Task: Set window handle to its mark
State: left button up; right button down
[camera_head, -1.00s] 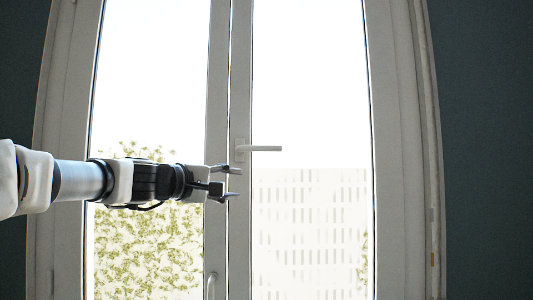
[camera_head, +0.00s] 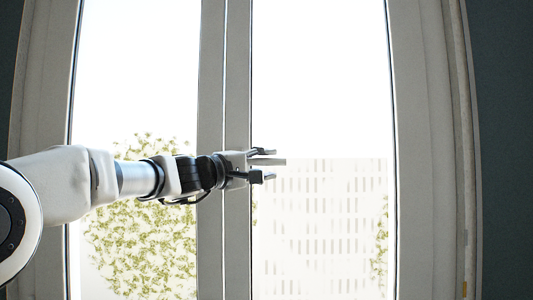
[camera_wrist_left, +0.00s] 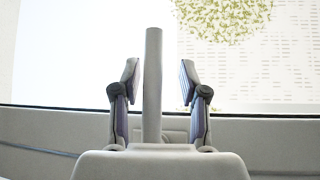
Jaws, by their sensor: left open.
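The window handle (camera_head: 278,162) is a pale bar on the middle frame, pointing right and about level in the head view. My left gripper (camera_head: 268,165) is open around it, one finger above and one below. Its base is hidden behind the gripper. In the left wrist view the handle (camera_wrist_left: 152,75) stands upright between the open fingers of my left gripper (camera_wrist_left: 160,85), nearer the left finger, with a gap on the right. I cannot make out a mark. My right gripper is not in view.
The middle window frame (camera_head: 238,245) runs vertically behind the gripper. Bright glass panes (camera_head: 320,80) lie on both sides, with foliage and a pale building beyond. A dark wall (camera_head: 508,150) is at the far right.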

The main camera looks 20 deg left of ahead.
pick_arm(q)
jog(key=shift+s+r, duration=0.35)
jog(key=shift+s, duration=0.25)
jog(key=c, duration=0.5)
jog(key=shift+w+f, duration=0.1)
jog(key=shift+w, duration=0.05)
grip_shut()
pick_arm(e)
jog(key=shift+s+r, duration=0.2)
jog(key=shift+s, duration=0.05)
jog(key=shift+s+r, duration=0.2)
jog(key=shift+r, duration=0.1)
